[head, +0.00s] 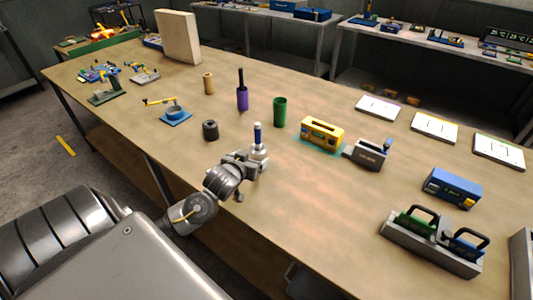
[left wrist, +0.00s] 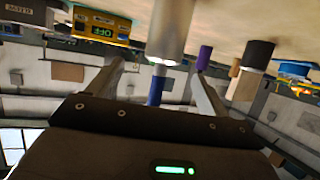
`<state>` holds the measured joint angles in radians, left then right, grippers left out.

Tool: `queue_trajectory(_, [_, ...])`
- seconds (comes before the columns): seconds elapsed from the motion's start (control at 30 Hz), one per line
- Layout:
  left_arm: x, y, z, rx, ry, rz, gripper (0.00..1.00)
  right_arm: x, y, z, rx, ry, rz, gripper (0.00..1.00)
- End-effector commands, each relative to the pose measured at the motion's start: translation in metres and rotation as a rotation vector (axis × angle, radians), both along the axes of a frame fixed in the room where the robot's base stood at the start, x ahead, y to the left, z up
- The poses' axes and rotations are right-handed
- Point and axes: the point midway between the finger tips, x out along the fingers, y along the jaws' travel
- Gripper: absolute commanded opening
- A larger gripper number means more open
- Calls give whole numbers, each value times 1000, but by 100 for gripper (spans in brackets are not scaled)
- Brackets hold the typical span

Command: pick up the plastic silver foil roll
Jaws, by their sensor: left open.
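The silver foil roll (head: 259,151) stands upright on the workbench, with a blue stem (head: 257,133) rising from its top. In the left wrist view, which looks upside down, the silver roll (left wrist: 172,32) hangs from the top edge and its blue stem (left wrist: 156,90) shows between the fingers. My left gripper (head: 260,162) is open, right beside the roll on its near side; its fingers (left wrist: 157,74) are spread to either side of the stem. I cannot tell whether they touch it. The lower part of the roll is partly hidden by the gripper in the head view. My right gripper is not in view.
A dark grey roll (head: 210,130), a purple roll (head: 242,98), a green cylinder (head: 280,112) and a tan roll (head: 208,84) stand nearby. A yellow device (head: 322,133) and a grey device (head: 367,154) sit to the right. The bench's near middle is bare.

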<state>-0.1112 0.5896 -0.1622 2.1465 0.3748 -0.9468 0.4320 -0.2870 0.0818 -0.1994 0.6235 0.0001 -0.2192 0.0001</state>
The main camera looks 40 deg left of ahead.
Motion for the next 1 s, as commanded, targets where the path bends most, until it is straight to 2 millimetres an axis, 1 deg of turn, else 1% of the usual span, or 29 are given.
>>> queue_trajectory(0.1, [1,2,0,1,-1,3,79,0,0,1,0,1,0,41])
queue_trajectory(0.17, [5,4,-1,0,-2,4,79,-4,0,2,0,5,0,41])
queue_trajectory(0.3, [25,11,-9,2,-1,5,79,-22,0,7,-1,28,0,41])
queue_trajectory(0.4, [38,14,-15,1,-2,4,79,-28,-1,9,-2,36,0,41])
queue_trajectory(0.5, [46,15,-19,0,-1,2,79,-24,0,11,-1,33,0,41])
queue_trajectory(0.73, [52,16,-21,0,-1,0,79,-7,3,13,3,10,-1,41])
queue_trajectory(0.87, [65,22,-24,1,0,2,79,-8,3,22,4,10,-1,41])
queue_trajectory(1.0, [82,28,-33,0,0,0,79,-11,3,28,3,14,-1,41])
